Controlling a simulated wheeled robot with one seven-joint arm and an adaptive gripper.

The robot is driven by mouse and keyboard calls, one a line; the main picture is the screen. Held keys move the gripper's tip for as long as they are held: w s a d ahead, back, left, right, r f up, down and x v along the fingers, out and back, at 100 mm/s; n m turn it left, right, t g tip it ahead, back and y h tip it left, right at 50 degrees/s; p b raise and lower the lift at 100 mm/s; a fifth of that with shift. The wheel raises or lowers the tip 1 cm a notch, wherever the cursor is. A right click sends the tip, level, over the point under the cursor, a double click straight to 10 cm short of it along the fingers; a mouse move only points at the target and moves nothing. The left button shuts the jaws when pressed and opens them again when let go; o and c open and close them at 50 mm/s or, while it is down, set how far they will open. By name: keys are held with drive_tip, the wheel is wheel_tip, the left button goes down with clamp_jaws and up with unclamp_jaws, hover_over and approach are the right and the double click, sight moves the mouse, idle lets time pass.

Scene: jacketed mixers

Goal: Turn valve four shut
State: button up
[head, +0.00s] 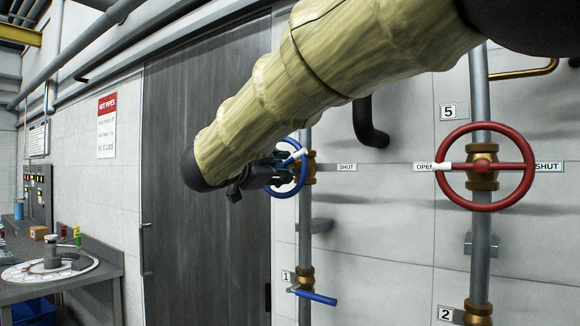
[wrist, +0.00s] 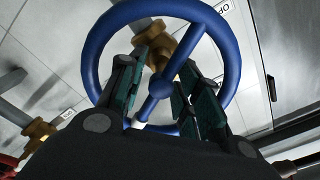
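A blue handwheel (head: 303,173) sits on a brass valve (head: 309,168) on a vertical pipe. Its number label is not visible, so I cannot confirm it is valve four. A white mark (head: 298,154) on the wheel lies at its upper right, near a SHUT tag (head: 346,167). My gripper (head: 262,174) is at the wheel, partly hidden by my arm. In the wrist view the blue wheel (wrist: 91,55) fills the top, and my gripper (wrist: 160,92) is open with its fingers apart on either side of the hub and spoke. I cannot tell whether they touch it.
A red handwheel (head: 449,189) below label 5 (head: 448,112) has its white mark toward OPEN. A blue lever (head: 318,297) stands by label 1 (head: 286,276); label 2 (head: 445,314) is lower right. A grey door (head: 200,250) and a bench (head: 95,280) are at left.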

drive_tip(key=shift+x, duration=2.15)
drive_tip(key=shift+a, duration=0.1)
clamp_jaws()
